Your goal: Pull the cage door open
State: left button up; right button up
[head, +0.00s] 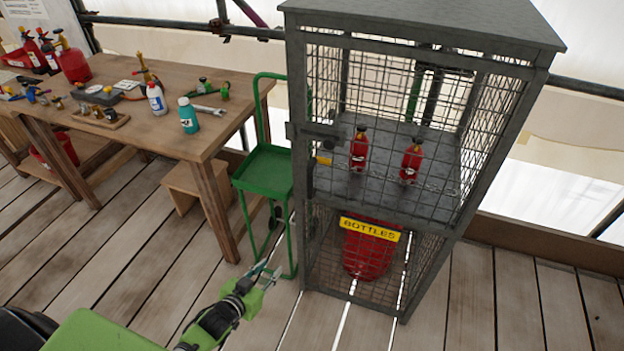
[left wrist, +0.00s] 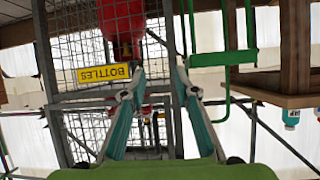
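The grey mesh cage (head: 398,215) stands on the plank floor right of centre. Its mesh front looks closed, with a latch plate (head: 318,134) at the left edge and a dark handle-like part (head: 309,180) below it. A yellow BOTTLES sign (head: 370,229) hangs on the front; the sign (left wrist: 104,73) appears upside down in the left wrist view. My left gripper (head: 268,268) is low, left of the cage and apart from it. Its two fingers (left wrist: 160,72) are spread and empty, pointing toward the cage's edge. My right gripper is not visible.
A green trolley (head: 265,172) stands close against the cage's left side. A wooden workbench (head: 150,130) with bottles and tools is at the left, with a stool (head: 190,185) under its end. Red cylinders (head: 359,147) are inside the cage. Floor in front is clear.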

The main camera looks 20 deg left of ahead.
aim_at(308, 178)
pick_arm(q)
jog(key=w+d+r+m+t+h, duration=0.15)
jog(key=w+r, duration=0.25)
jog(key=r, duration=0.7)
jog(key=w+d+r+n+t+h, duration=0.1)
jog(key=w+r+t, duration=0.2)
jog(key=r, duration=0.7)
jog(key=shift+m, duration=0.25)
jog(key=w+d, duration=0.1)
jog(key=w, duration=0.8)
jog(key=w+d, duration=0.1)
jog(key=w, duration=0.3)
jog(key=shift+w+d, duration=0.25)
jog(key=shift+d, duration=0.1)
grip_shut()
